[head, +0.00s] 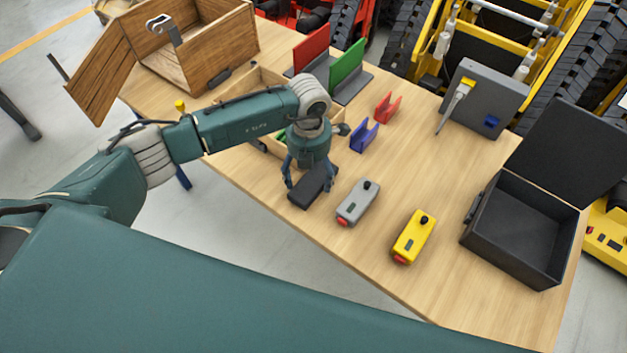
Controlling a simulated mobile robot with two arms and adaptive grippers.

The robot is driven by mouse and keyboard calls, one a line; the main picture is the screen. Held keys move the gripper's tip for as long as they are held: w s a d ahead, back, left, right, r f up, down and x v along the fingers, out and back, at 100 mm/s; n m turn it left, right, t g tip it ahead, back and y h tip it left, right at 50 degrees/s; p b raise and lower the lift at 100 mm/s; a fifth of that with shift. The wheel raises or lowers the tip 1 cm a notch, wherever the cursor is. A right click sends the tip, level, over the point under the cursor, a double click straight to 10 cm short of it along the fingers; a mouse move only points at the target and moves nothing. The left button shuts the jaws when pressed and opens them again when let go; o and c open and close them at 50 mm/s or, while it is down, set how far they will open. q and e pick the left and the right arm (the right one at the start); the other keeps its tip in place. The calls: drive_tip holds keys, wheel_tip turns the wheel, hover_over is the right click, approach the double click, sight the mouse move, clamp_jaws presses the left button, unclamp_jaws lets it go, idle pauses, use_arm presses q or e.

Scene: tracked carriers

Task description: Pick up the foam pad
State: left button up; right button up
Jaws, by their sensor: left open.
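The foam pad appears to be the dark, flat, oblong block (303,198) lying on the wooden table (395,285) near its front edge. My left gripper (308,184) points down over this block, with its fingers open and spread to either side. The fingers and palm hide part of the block. I cannot tell whether the fingers touch it. My right gripper is out of view.
A grey device (358,204) lies close right of the block, then a yellow one (413,238). An open black case (515,235) stands at right. Blue (364,138) and red (388,107) holders stand behind. A wooden box (215,50) is at back left.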

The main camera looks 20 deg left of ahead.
use_arm(q)
drive_tip(key=c, duration=0.7)
